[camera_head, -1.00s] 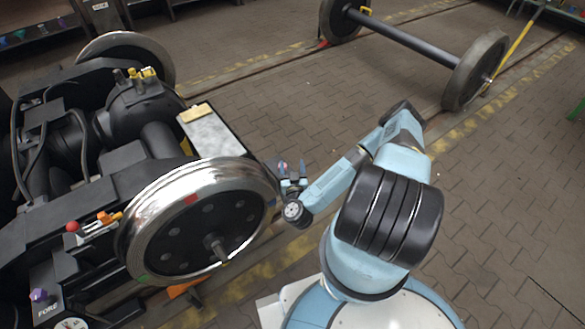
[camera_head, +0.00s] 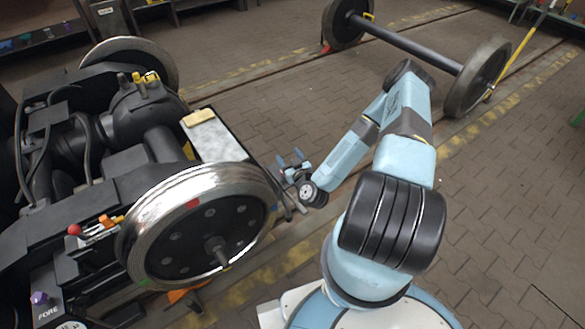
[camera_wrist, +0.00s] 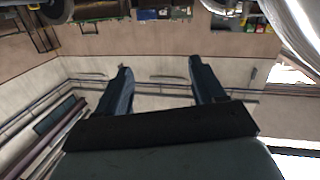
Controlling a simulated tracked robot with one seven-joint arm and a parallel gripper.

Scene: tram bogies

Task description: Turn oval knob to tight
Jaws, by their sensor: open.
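A purple knob (camera_head: 38,297) sits on the dark bogie frame at the lower left, beside the word FORE. A red ball knob (camera_head: 74,230) and an orange handle (camera_head: 107,221) stand further up the same frame. I cannot tell for sure which one is the oval knob. My gripper (camera_head: 289,161) is open and empty, just right of the near shiny wheel and well away from these knobs. In the wrist view its two fingers (camera_wrist: 159,68) are spread with nothing between them. No knob can be made out there.
The shiny wheel (camera_head: 205,240) stands between my gripper and the knobs. A yellow block (camera_head: 199,117) lies on a grey box on the bogie. A loose wheelset (camera_head: 410,45) stands at the back right. The paved floor between is clear.

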